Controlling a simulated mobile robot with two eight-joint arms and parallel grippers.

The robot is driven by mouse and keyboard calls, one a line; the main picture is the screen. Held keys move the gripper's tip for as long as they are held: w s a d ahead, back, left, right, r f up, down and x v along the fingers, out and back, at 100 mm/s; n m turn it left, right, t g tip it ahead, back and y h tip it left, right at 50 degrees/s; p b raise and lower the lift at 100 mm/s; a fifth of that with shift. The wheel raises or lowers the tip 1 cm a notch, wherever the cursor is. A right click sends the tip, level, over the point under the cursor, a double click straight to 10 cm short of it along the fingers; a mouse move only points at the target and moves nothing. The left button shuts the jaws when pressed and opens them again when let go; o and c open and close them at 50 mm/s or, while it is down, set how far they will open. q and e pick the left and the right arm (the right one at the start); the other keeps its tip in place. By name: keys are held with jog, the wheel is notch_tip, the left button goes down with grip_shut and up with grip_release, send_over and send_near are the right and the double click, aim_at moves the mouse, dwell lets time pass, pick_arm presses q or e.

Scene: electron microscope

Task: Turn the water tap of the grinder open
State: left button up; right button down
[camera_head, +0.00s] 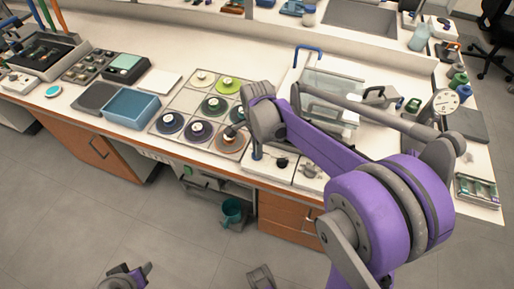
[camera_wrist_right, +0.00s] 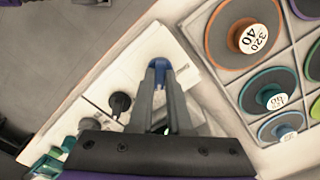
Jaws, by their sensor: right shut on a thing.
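My right gripper (camera_wrist_right: 161,68) is shut on a small blue piece (camera_wrist_right: 158,60), which I take to be the water tap's handle. The fingers cover most of it. The piece stands on a white panel (camera_wrist_right: 125,72), apparently part of the grinder, with a black knob (camera_wrist_right: 119,103) beside it. In the head view my right gripper (camera_head: 257,151) points down at the front edge of the bench, just right of the disc rack. A blue curved pipe (camera_head: 307,51) rises behind it. A dark and purple part low in the picture, probably my left gripper (camera_head: 128,276), is unclear.
A rack (camera_head: 185,98) of grinding discs lies left of my right gripper, with an orange-rimmed disc (camera_head: 229,138) very close. A blue tray (camera_head: 131,109) stands further left. A clear-walled box (camera_head: 333,85) is behind my right arm. The floor in front is mostly clear.

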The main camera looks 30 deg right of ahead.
jog(key=c, duration=0.9)
grip_release()
jog(key=shift+o, duration=0.2)
jog(key=shift+r, duration=0.1)
notch_tip(320, 180, up, 11)
jog(key=p, duration=0.1)
jog(key=shift+f, duration=0.2)
jog(key=s+a+n+t+p, duration=0.2)
jog(key=s+a+n+p, duration=0.1)
jog(key=s+n, duration=0.5)
jog(key=s+a+f+n+t+p, duration=0.1)
jog(key=s+a+n+t+p, duration=0.2)
jog(key=s+n, duration=0.4)
jog(key=a+n, duration=0.1)
jog(key=n, duration=0.3)
jog(key=shift+s+a+f, duration=0.15)
jog(key=shift+s+f, duration=0.1)
jog(key=shift+s, duration=0.15)
